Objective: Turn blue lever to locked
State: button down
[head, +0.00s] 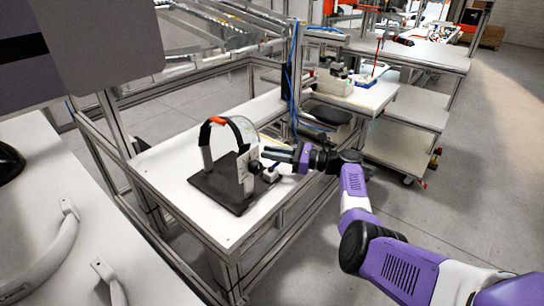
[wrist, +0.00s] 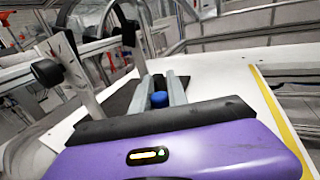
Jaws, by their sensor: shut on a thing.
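The blue lever shows as a small blue cap (wrist: 158,100) between the fingers of my gripper (wrist: 162,78) in the wrist view. The fingers are closed on it. In the head view my gripper (head: 278,155) reaches in from the right, at the right side of the helmet fixture. The fixture has a dark base plate (head: 222,190), pale uprights (head: 243,170) and an arched band with an orange piece (head: 217,120). The lever's shaft and base are mostly hidden, so I cannot tell its angle.
A black knob (wrist: 47,72) stands out from the upright, close to my gripper. The fixture stands on a white table (head: 180,160) in a metal frame. Pale curved parts (head: 50,250) lie on the near-left table. Open floor (head: 470,190) lies to the right.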

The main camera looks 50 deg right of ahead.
jog(key=c, duration=1.3)
grip_release()
jog(key=v, duration=0.7)
jog(key=shift+s+d, duration=0.2)
jog(key=shift+s, duration=0.1)
